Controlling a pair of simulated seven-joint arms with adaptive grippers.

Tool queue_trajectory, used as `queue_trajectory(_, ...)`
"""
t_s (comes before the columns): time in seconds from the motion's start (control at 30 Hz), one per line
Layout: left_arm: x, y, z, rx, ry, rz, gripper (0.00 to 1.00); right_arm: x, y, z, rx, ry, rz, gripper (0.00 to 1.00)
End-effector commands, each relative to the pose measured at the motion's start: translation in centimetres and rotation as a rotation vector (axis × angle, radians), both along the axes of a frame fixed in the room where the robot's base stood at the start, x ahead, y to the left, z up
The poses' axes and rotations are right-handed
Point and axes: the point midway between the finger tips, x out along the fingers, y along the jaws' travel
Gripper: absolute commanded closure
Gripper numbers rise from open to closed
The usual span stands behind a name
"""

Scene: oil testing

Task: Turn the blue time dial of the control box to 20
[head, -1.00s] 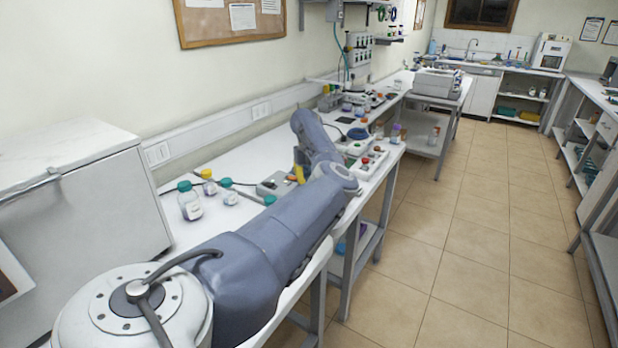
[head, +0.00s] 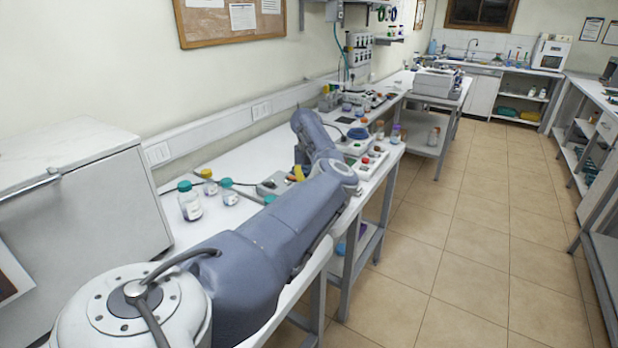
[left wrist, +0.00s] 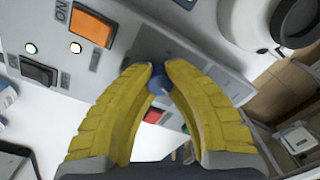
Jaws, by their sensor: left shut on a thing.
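The control box (left wrist: 200,45) is a light grey box that fills much of the left wrist view. Its panel has an orange switch (left wrist: 92,28), a black switch (left wrist: 39,70) and a red part (left wrist: 154,116) partly behind my fingers. My left gripper (left wrist: 160,70) has yellow fingers, shut on a blue dial (left wrist: 157,84) at the panel. A second blue knob (left wrist: 186,3) shows at the top edge. The dial's scale and pointer are hidden, so its setting cannot be read. In the head view, my arm hides most of this area. My right gripper is not in view.
Teal-capped bottles (head: 189,200) stand on the white bench left of my arm. A grey box (head: 273,184) sits beside my forearm. In the left wrist view, a white round device (left wrist: 262,22) lies to the right of the panel.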

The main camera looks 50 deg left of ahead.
Motion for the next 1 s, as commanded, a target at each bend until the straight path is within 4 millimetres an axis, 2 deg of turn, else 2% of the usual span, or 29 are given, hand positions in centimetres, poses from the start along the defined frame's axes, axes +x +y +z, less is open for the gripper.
queue_trajectory(0.03,-0.1,0.5,0.4,0.009,-0.004,0.002,0.84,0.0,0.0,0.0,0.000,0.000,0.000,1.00)
queue_trajectory(0.3,0.0,0.2,0.2,0.005,-0.002,0.001,0.53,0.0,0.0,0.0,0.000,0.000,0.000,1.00)
queue_trajectory(0.33,0.0,0.2,0.2,0.005,-0.002,0.001,0.52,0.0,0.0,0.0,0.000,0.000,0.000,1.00)
queue_trajectory(0.67,0.0,0.1,0.6,0.002,-0.003,0.001,0.52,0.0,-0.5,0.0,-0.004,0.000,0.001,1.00)
queue_trajectory(0.77,0.0,0.1,1.7,0.003,-0.004,0.001,0.52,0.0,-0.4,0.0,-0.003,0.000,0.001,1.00)
queue_trajectory(1.0,-0.1,0.2,5.8,0.003,-0.005,0.001,0.52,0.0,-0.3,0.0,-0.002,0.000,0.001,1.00)
